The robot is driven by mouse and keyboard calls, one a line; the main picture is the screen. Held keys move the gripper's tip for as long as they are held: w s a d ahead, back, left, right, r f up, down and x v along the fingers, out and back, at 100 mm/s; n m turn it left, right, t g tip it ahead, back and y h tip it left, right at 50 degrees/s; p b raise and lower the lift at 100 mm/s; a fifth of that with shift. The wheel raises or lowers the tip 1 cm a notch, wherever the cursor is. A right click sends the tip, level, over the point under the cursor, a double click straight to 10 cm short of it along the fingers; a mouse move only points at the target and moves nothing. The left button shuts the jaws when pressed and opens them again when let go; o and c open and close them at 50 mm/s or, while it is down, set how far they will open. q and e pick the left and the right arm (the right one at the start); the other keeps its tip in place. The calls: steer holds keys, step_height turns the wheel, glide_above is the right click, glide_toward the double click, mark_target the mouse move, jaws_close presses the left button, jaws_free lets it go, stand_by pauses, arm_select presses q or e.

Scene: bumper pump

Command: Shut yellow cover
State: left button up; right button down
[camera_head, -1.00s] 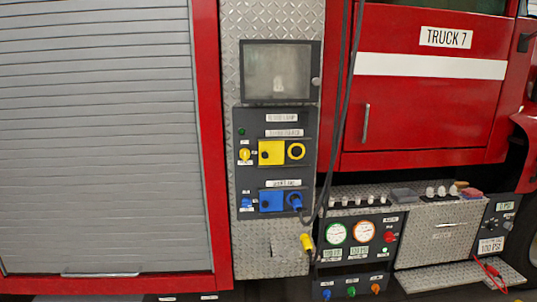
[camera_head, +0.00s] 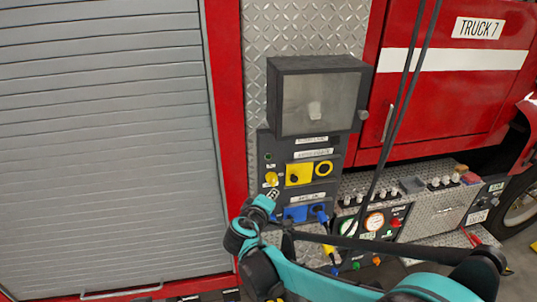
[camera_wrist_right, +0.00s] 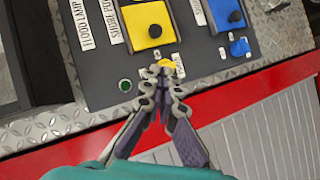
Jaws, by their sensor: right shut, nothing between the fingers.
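The cover also shows in the right wrist view (camera_wrist_right: 148,25), beyond my fingers. My right gripper (camera_head: 273,190) is shut and empty. Its fingertips (camera_wrist_right: 163,72) are at the small yellow switch (camera_wrist_right: 168,64), left of the cover in the head view; I cannot tell whether they touch it. My left gripper is not in view.
Dark cables run down right of the panel. A grey box with a glass front (camera_head: 318,98) juts out above it. A grey roller shutter (camera_head: 110,140) is left.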

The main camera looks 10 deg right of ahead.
steer(key=w+a+r, duration=0.1)
glide_toward(291, 176)
steer(key=w+a, duration=0.2)
steer(key=w, duration=0.1)
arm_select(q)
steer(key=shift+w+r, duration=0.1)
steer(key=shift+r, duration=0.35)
arm_select(e)
steer(key=shift+t, duration=0.3)
steer(key=d, duration=0.1)
steer(key=d+f, duration=0.2)
steer(key=shift+w+d, duration=0.4)
arm_select(q)
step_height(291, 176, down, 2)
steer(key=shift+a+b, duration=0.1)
steer(key=shift+b, duration=0.9)
arm_select(e)
steer(key=d, duration=1.1)
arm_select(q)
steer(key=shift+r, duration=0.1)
arm_select(e)
steer(key=shift+w+d+r, duration=0.1)
steer(key=shift+w, duration=0.05)
